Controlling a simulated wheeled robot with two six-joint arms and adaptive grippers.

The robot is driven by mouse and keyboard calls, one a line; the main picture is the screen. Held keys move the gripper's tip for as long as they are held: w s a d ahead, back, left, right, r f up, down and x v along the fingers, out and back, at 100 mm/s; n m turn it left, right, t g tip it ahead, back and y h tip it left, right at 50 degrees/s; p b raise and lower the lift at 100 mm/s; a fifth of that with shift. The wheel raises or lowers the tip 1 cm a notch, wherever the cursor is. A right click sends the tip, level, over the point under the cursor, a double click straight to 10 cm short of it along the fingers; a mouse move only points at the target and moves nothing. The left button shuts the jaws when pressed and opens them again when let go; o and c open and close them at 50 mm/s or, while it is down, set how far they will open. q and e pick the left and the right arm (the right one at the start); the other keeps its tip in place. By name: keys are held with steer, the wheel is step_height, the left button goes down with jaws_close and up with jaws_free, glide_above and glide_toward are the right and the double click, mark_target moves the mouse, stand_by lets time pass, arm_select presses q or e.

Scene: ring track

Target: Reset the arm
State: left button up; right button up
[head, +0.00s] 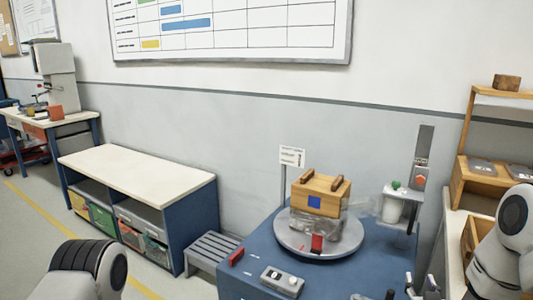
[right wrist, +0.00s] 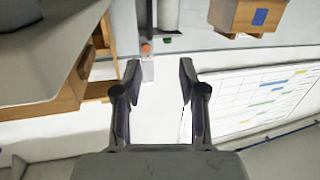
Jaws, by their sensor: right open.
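My right gripper (head: 422,288) shows small at the bottom edge of the head view, in front of the blue table, below and right of the turntable. In the right wrist view it (right wrist: 158,75) is open, with its two fingers apart and nothing between them. My right arm (head: 500,250) comes in at the right edge. Part of my left arm (head: 88,265) shows at the bottom left; its gripper is out of view.
A blue table (head: 252,255) bears a round turntable (head: 312,243) with a wooden box (head: 318,195) on a clear block. A wooden shelf (head: 463,185) stands close to my right arm. A low bench (head: 135,180) stands left with a bare top.

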steer(key=s+a+f+n+g+y+p, duration=0.4)
steer(key=s+a+f+g, duration=0.4)
steer(key=s+f, duration=0.45)
steer(key=s+a+f+g, duration=0.1)
steer(key=s+f+g, duration=0.1)
steer(key=s, duration=0.5)
steer(key=s+a+f+m+g+y+p, duration=0.1)
steer(key=s+a+f+g, duration=0.1)
steer(key=s, duration=0.5)
steer(key=s+a+f+g+p, duration=0.1)
steer(key=s+a+f+g, duration=0.1)
steer(key=s+g, duration=0.2)
steer(key=s, duration=0.3)
steer(key=shift+a, duration=0.15)
steer(key=shift+s, duration=0.1)
